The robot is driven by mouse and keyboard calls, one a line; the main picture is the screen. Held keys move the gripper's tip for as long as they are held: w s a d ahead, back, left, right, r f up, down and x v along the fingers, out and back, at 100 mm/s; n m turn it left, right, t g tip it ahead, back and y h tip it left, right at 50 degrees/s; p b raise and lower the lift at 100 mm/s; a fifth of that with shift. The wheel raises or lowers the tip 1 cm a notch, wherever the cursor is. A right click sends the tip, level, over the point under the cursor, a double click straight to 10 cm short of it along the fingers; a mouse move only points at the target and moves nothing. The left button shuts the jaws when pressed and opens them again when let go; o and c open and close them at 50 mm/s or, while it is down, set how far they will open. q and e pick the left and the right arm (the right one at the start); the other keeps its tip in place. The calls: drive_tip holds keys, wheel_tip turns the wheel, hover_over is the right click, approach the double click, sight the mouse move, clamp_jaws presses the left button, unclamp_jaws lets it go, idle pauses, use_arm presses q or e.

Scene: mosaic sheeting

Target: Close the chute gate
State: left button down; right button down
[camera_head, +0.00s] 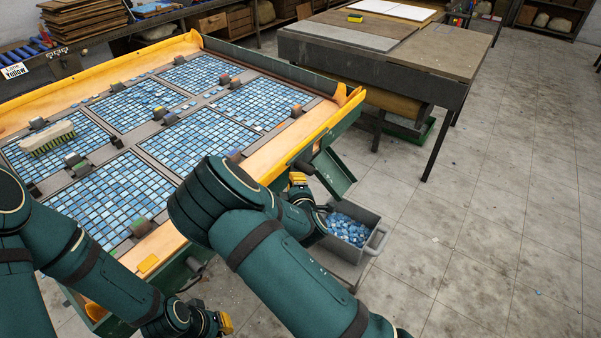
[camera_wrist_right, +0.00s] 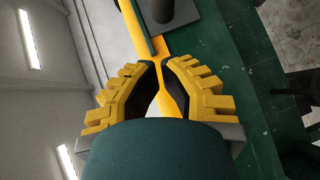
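A dark green chute piece (camera_head: 334,172) juts from the near right corner of the sorting table, above a grey bin of blue tiles. I cannot tell which part of it is the gate. My right gripper (camera_head: 298,179) is beside the chute, partly hidden by my right arm. In the right wrist view its yellow fingers (camera_wrist_right: 157,66) have their tips close together, with a yellow strip (camera_wrist_right: 136,32) beyond and between them; contact is unclear. My left gripper (camera_head: 226,323) is low by the table's near side, mostly hidden by its wrist, away from the chute.
The yellow-edged table (camera_head: 275,158) holds framed sheets of blue tiles and a brush (camera_head: 47,138). A dark workbench (camera_head: 448,91) is behind. Open tiled floor (camera_head: 500,220) lies to the right.

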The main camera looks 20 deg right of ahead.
sight(298, 164)
drive_tip(key=w, duration=0.1)
drive_tip(key=w+d+f, duration=0.1)
drive_tip(key=w, duration=0.1)
drive_tip(key=w+d, duration=0.1)
drive_tip(key=shift+w+d+f+b, duration=0.15)
drive_tip(key=shift+w+b, duration=0.2)
use_arm(q)
drive_tip(key=shift+w+f, duration=0.1)
drive_tip(key=shift+f, duration=0.35)
use_arm(e)
drive_tip(key=shift+w+d+f, duration=0.15)
drive_tip(key=shift+w+d, duration=0.25)
drive_tip(key=shift+d, duration=0.1)
